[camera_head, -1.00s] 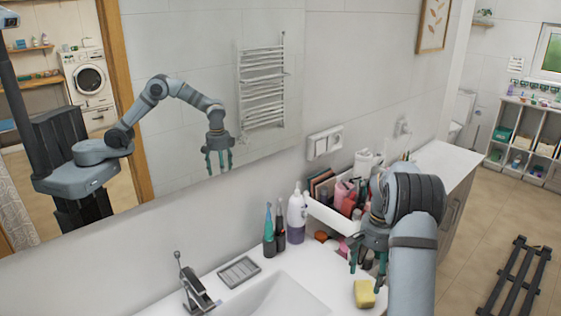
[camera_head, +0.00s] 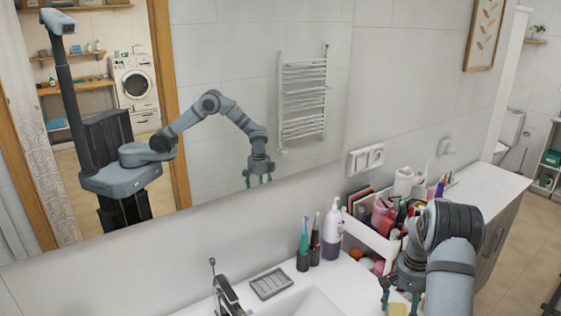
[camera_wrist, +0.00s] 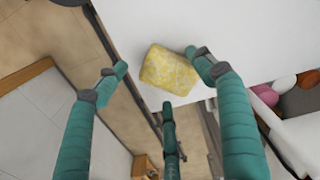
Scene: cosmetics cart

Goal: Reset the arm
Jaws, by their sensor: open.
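My gripper (camera_head: 400,296) is at the lower right of the head view, above the counter's front part. Its teal fingers are spread wide in the wrist view (camera_wrist: 160,72), with nothing held between them. A yellow sponge (camera_wrist: 168,70) lies on the white counter near its edge, below the fingers. In the head view only part of the sponge (camera_head: 398,309) shows at the bottom edge, partly behind my gripper. My arm covers part of the counter.
A white cart (camera_head: 366,236) filled with cosmetics stands on the counter beside my arm. A white pump bottle (camera_head: 333,228), toothbrushes (camera_head: 303,245), a soap dish (camera_head: 271,284) and a faucet (camera_head: 226,297) are left of it. A mirror (camera_head: 230,60) covers the wall.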

